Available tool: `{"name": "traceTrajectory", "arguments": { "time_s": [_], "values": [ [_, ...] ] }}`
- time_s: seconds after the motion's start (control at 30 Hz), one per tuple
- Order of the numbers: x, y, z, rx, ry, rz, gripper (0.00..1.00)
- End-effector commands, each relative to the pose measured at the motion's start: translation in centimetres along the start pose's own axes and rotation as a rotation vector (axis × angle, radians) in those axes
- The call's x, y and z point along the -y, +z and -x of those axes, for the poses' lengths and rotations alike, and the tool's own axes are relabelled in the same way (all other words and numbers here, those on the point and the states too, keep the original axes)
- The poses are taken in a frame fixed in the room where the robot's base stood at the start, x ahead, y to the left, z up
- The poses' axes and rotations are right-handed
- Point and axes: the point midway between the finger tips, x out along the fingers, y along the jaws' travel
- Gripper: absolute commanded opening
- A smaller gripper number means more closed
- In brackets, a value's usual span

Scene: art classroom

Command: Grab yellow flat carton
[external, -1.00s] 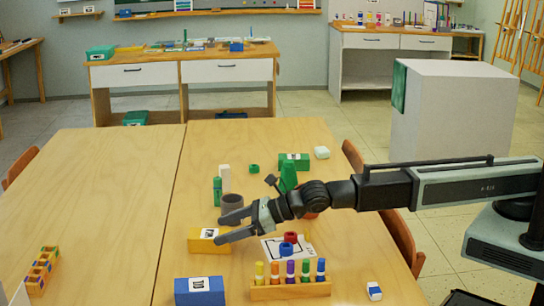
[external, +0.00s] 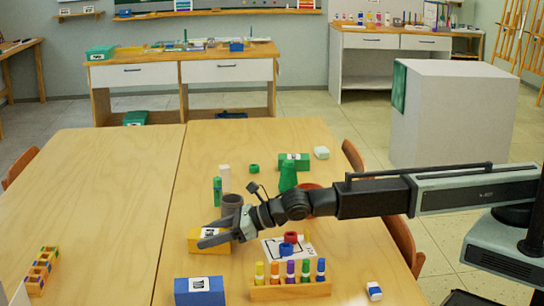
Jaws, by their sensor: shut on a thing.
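The yellow flat carton (external: 222,249) lies on the wooden table, with a black-and-white label on its top. My gripper (external: 210,235) comes in from the right at the carton, its jaws shut on it. The near finger lies across the carton's top and hides part of its label. The carton looks to be still resting on the table.
A blue box (external: 199,291) and a rack of coloured markers (external: 290,290) are in front. Red and blue rings (external: 286,249) lie on a sheet to the right. The table's left half is mostly clear.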

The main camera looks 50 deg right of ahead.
Motion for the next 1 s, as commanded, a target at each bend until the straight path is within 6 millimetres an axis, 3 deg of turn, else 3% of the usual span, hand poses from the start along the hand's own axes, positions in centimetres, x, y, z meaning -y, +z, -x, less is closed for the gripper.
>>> {"name": "traceTrajectory", "arguments": {
  "time_s": [0.23,0.53,0.6,1.0],
  "values": [
    [0.0,0.7,0.3,0.000,0.000,0.000,0.07],
    [0.0,4.1,1.8,0.000,0.001,0.000,0.07],
    [0.2,2.7,3.5,0.000,0.001,0.000,0.07],
    [1.1,-0.4,13.5,0.000,0.001,0.000,0.07]
  ]
}}
